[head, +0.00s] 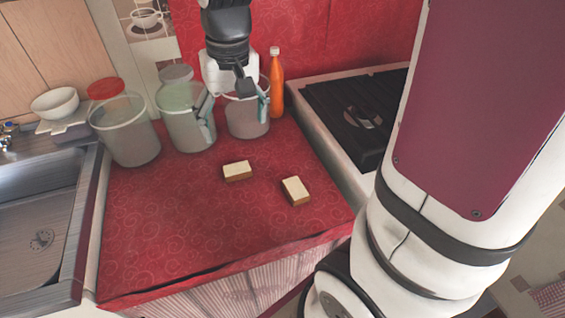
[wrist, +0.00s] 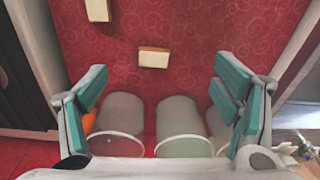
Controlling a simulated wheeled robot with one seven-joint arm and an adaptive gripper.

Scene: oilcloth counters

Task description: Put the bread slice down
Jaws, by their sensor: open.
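Two small pale slices with brown edges lie flat on the red counter, and I cannot tell which is the bread slice of the task. One slice (head: 237,171) lies nearer the jars, and the other slice (head: 295,190) lies to its right and nearer the front edge. In the wrist view the first is near the middle (wrist: 154,57) and the second at the top left (wrist: 97,10). My gripper (head: 235,112) is open and empty, above the counter by the jars. Its fingers are spread wide in the wrist view (wrist: 157,103), with neither slice between the fingertips.
Three translucent jars stand at the back of the red counter (head: 150,235): left (head: 127,135), middle (head: 186,125) and right (head: 246,122). An orange bottle (head: 277,88) stands beside them. A sink (head: 35,235) is left and a black hob (head: 355,115) right. The counter's front left is clear.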

